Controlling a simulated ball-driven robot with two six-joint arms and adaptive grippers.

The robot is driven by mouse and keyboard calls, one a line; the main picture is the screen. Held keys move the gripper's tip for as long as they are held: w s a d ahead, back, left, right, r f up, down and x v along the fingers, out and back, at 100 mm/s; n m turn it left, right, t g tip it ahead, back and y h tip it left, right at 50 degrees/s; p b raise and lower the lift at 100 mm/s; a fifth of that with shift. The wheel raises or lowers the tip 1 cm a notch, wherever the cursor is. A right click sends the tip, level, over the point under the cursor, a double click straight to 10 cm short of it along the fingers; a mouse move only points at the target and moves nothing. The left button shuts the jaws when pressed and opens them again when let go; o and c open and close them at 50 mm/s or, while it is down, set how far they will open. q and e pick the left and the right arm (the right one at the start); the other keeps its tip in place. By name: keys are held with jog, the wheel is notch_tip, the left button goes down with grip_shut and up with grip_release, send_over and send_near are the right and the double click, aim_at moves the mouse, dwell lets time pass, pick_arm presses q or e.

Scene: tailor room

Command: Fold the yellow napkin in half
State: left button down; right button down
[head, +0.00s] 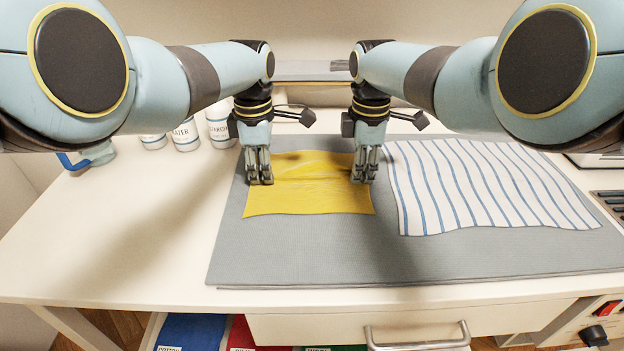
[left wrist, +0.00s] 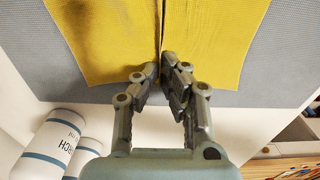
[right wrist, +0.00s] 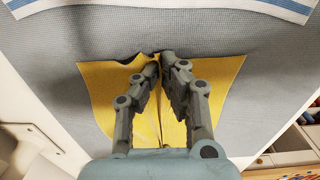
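The yellow napkin (head: 308,197) lies on the grey mat, with a raised ridge running across it between my two grippers. My left gripper (head: 261,180) is at its left edge and my right gripper (head: 364,178) at its right edge, both pointing down. In the left wrist view, the fingertips (left wrist: 163,82) are close together on the napkin (left wrist: 215,45), and a crease runs from them. In the right wrist view, the fingertips (right wrist: 160,66) are close together on the napkin (right wrist: 215,78), which is gathered between them. The fingers hide the exact pinch points.
The grey mat (head: 300,255) covers much of the white table (head: 120,240). A blue-striped white cloth (head: 480,185) lies to the right of the napkin. White labelled bottles (head: 186,135) stand at the back left. The mat's front is clear.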

pick_arm(q)
jog(key=shift+s+a+f, duration=0.1)
jog(key=shift+s+f, duration=0.05)
jog(key=shift+f, duration=0.05)
pick_arm(e)
jog(key=shift+s+d+f, duration=0.1)
jog(key=shift+s+f, duration=0.1)
